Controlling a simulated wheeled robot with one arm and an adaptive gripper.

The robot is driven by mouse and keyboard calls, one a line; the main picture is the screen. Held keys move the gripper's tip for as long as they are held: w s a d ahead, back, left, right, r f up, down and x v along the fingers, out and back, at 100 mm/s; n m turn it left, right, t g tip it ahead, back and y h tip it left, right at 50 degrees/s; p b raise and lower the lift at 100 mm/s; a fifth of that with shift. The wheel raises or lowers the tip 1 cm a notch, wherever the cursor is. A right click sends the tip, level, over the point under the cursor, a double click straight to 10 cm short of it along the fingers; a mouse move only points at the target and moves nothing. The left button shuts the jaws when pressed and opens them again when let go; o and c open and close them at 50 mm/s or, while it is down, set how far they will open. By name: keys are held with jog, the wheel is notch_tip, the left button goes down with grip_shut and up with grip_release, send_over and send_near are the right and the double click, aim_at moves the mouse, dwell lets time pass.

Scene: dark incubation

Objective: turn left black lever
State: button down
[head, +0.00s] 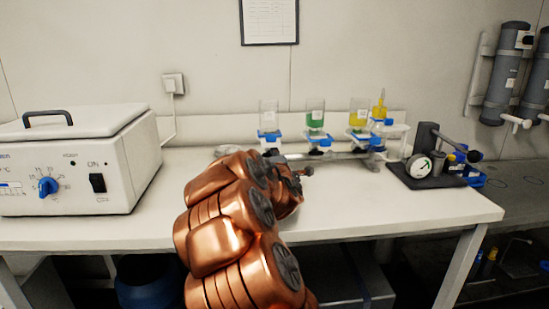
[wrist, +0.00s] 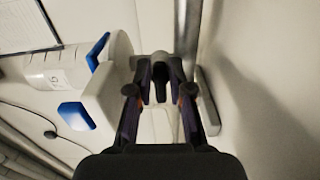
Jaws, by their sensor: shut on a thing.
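My gripper (wrist: 160,92) is shut on a small black lever (wrist: 158,74), which shows between its fingertips in the wrist view. In the head view my gripper (head: 303,172) is beside the left part of the steel manifold bar (head: 345,156), and my arm hides much of it. The lever cannot be made out clearly there. A white and blue filter holder (wrist: 108,92) is left of the fingers in the wrist view.
Clear, green and yellow filter funnels (head: 315,112) stand in a row on the manifold. A white water bath (head: 80,165) is at the left. A black stand with a round gauge (head: 419,167) is at the right. The front of the bench (head: 380,215) is bare.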

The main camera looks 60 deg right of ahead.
jog(key=c, duration=1.2)
grip_release()
jog(key=shift+a, duration=0.1)
jog(key=shift+v, duration=3.7)
